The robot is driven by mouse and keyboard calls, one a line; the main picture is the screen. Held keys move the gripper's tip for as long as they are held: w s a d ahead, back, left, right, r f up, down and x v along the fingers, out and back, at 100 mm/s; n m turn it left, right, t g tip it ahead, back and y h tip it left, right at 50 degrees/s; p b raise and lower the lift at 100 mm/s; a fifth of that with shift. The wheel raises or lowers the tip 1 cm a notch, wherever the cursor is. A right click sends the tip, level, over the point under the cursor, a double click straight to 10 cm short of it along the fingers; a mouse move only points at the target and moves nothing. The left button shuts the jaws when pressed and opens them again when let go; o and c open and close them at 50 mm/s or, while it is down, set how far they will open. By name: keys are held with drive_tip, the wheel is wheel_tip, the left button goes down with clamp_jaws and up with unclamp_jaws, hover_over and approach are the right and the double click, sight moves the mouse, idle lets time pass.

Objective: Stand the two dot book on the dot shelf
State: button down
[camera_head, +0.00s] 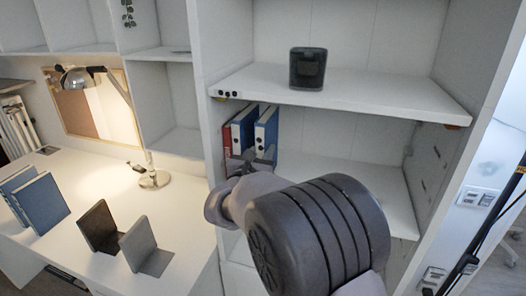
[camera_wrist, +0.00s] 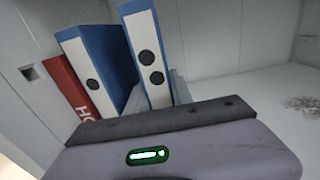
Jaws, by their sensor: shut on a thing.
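The two dot book (camera_wrist: 147,62) is blue with a white spine and two black dots. It stands roughly upright in the shelf bay, also seen in the head view (camera_head: 266,128). My gripper (camera_head: 249,163) is at its lower spine, shut on it; the fingertips are mostly hidden. In the wrist view the gripper's dark front edge crosses below the book. I cannot tell whether its base touches the lower board. A shelf board (camera_head: 350,91) above it has small black dots on its left front edge.
Left of the held book stand a blue one-dot book (camera_wrist: 94,75) and a red book (camera_wrist: 68,88). A dark box (camera_head: 308,68) sits above. The desk (camera_head: 95,270) holds a lamp (camera_head: 150,178), blue books (camera_head: 40,203) and bookends (camera_head: 145,245).

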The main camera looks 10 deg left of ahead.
drive_tip(key=shift+r, duration=0.1)
drive_tip(key=c, duration=1.1)
unclamp_jaws()
drive_tip(key=shift+o, duration=0.3)
drive_tip(key=shift+s, duration=0.1)
drive_tip(key=s+a+p, duration=0.2)
drive_tip(key=s+p, duration=0.2)
drive_tip(key=s, duration=1.3)
drive_tip(key=shift+a, duration=0.25)
